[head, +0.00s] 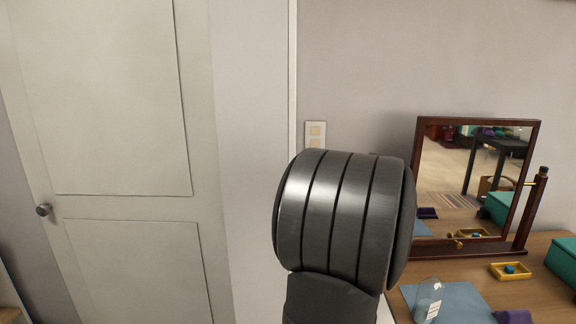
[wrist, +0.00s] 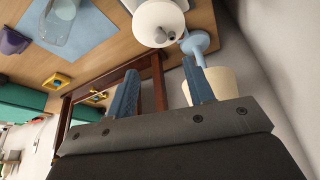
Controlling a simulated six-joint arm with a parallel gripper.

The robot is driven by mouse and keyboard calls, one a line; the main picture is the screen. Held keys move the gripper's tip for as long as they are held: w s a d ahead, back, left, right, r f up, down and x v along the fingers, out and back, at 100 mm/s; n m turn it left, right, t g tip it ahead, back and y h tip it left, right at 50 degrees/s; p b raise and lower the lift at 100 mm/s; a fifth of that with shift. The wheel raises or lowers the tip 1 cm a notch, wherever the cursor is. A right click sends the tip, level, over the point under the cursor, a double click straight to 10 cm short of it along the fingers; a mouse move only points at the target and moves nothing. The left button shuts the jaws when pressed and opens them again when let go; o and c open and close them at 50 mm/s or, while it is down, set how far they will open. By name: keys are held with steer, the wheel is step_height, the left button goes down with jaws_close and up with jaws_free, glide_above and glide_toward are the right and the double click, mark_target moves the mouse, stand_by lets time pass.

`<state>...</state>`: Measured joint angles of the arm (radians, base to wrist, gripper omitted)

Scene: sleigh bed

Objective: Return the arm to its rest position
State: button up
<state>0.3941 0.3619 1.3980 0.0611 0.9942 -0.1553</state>
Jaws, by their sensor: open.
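My gripper (wrist: 160,67) shows in the wrist view with its two blue-grey fingers spread apart. It is open, and nothing is held between the fingers. It is over the wooden dresser top (wrist: 105,58), seen upside down there. In the head view a dark, ribbed link of my arm stands in the middle, in front of the wall. The gripper itself does not show in the head view.
A dark-framed mirror (head: 530,157) stands on the dresser at right. Near it are a clear bottle (head: 428,300), a yellow tray (head: 511,276) and a teal box (head: 563,262). A door (head: 120,130) is at left.

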steer(key=x, duration=1.3)
steer(key=shift+w+f, duration=0.15)
steer(key=shift+f, duration=0.15)
step_height(320, 180, up, 6)
steer(key=shift+f, duration=0.2)
steer(key=shift+r, duration=0.35)
steer(key=shift+o, duration=0.2)
steer(key=o, duration=0.7)
steer(key=shift+s+f, duration=0.15)
steer(key=shift+s, duration=0.15)
steer(key=o, duration=0.4)
steer(key=s+t, duration=0.1)
steer(key=s, duration=0.1)
steer(key=s+a+t+h, duration=0.1)
steer(key=s+f+t+h, duration=0.1)
steer(key=s, duration=0.1)
steer(key=shift+s+a+f+m+t, duration=0.1)
steer(key=shift+s+a+m+t, duration=0.2)
steer(key=shift+m, duration=0.1)
steer(key=s+a+t+h, duration=0.1)
steer(key=s+a+t, duration=0.4)
steer(key=s, duration=0.5)
steer(key=x, duration=1)
steer(key=shift+d, duration=0.3)
